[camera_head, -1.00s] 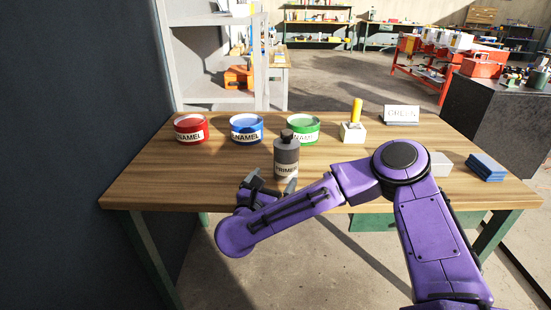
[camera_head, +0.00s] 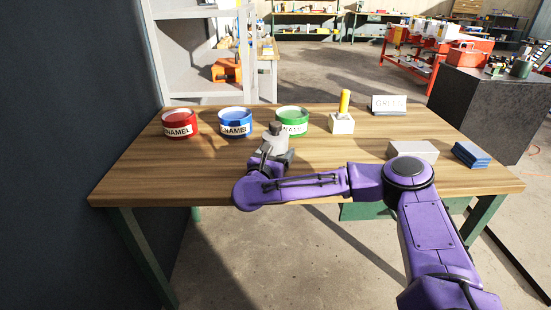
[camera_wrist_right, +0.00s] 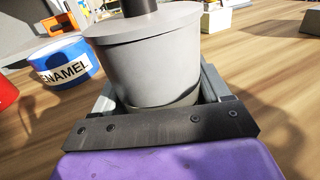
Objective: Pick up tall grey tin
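The tall grey tin (camera_head: 276,142), with a dark cap, stands near the front of the wooden table. My right gripper (camera_head: 273,163) is at its near side with the fingers around it. In the right wrist view the tin (camera_wrist_right: 155,62) fills the space between the fingers of the right gripper (camera_wrist_right: 163,88). A firm grip cannot be made out. The tin's base and label are hidden by the gripper. My left gripper is not in view.
Red (camera_head: 180,123), blue (camera_head: 235,122) and green (camera_head: 292,120) enamel tins stand behind. The table's left front (camera_head: 165,175) is clear.

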